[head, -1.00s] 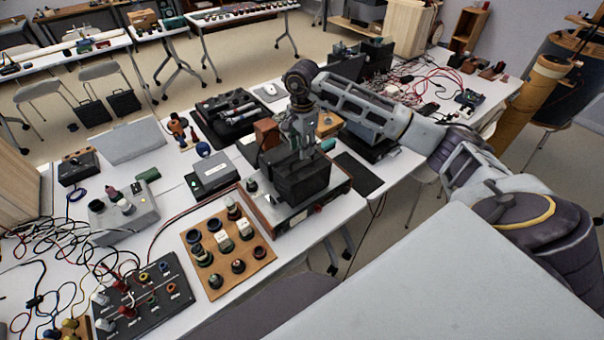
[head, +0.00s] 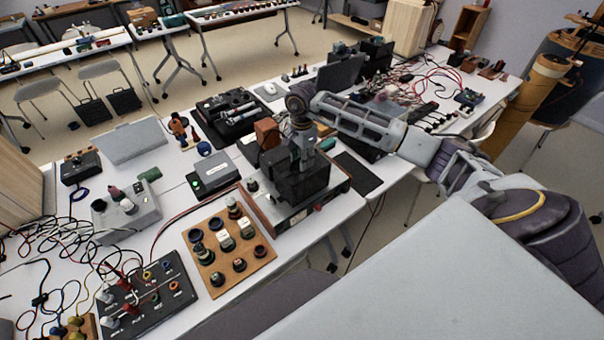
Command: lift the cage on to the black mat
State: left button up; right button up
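The cage looks like a dark, boxy block (head: 298,183). It sits on top of a wood-sided instrument with a pale front, near the front edge of the bench. My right gripper (head: 304,158) points down at the top of the cage, and its fingertips overlap the cage's upper part. I cannot tell whether the fingers are open or closed on it. The black mat (head: 358,173) lies flat on the white bench, just right of the instrument, and its visible part is bare. My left gripper is not in view.
The instrument (head: 306,212) stands under the cage. A grey-topped box (head: 212,178) and a wooden board with several round knobs (head: 229,252) stand left of it. A dark tray of tools (head: 228,113) lies behind. Cables and devices crowd the bench at the far right.

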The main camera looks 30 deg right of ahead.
grip_shut()
jog(key=shift+r, duration=0.25)
dwell(0.4)
jog(key=shift+r+b, duration=1)
jog(key=shift+r, duration=3.95)
jog(key=shift+r+p, duration=0.95)
jog(key=shift+r, duration=0.65)
